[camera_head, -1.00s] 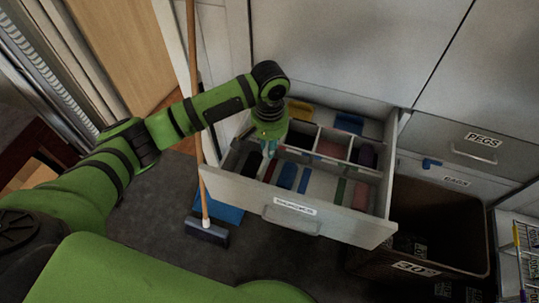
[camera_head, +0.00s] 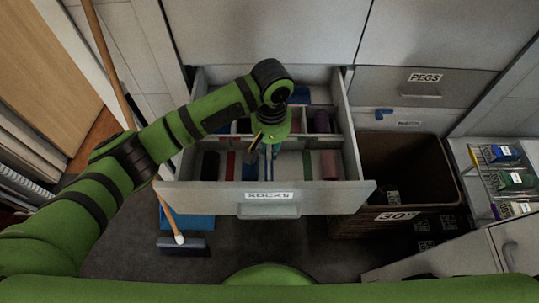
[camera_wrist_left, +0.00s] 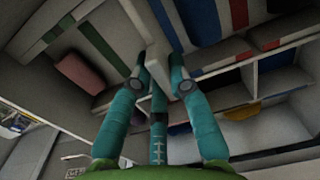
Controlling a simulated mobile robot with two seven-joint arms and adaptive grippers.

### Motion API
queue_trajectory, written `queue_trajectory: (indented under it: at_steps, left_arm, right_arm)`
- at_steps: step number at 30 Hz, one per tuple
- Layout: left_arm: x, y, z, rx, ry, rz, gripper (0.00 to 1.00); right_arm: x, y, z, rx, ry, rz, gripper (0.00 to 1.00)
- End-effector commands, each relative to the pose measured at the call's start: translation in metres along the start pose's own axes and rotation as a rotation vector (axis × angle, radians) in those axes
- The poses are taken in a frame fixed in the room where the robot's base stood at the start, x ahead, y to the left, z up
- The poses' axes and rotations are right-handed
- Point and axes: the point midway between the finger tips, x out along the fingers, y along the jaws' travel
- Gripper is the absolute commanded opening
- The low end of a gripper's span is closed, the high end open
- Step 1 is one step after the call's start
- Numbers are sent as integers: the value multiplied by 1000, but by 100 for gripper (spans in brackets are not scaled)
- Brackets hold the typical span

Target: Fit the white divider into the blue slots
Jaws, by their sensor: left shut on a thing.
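The open drawer (camera_head: 270,197) labelled "SOCKS" has coloured strips inside. My left gripper (camera_head: 266,148) hangs over its middle, pointing down. In the left wrist view the teal fingers of the left gripper (camera_wrist_left: 160,85) are shut on the white divider (camera_wrist_left: 157,60), a thin pale panel. My right gripper is out of view.
Rolled cloths, one pink (camera_head: 328,163), lie in the drawer's right part. A broom (camera_head: 178,238) and blue dustpan (camera_head: 187,218) are in front at the left. A brown bin (camera_head: 405,175) stands to the right, with a wire rack (camera_head: 500,175) farther right.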

Motion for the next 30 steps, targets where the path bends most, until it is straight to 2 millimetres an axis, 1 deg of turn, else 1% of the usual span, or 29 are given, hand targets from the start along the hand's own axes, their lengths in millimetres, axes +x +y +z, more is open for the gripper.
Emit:
queue_trajectory:
  at_steps: [4,10,21,22,23,24,30]
  left_arm:
    - [11,0,0,-1,1,-1,0]
    - [39,-1,0,0,0,-2,0]
    - [43,0,0,1,1,1,0]
    - [43,0,0,1,2,1,26]
    - [43,0,0,1,2,1,38]
    - [43,0,0,1,2,1,42]
    - [43,0,0,1,2,1,42]
  right_arm:
    - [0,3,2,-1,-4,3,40]
    - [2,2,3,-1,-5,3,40]
    - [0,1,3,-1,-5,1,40]
    - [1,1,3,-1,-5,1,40]
    - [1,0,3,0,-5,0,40]
    - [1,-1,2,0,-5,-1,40]
    - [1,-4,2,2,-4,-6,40]
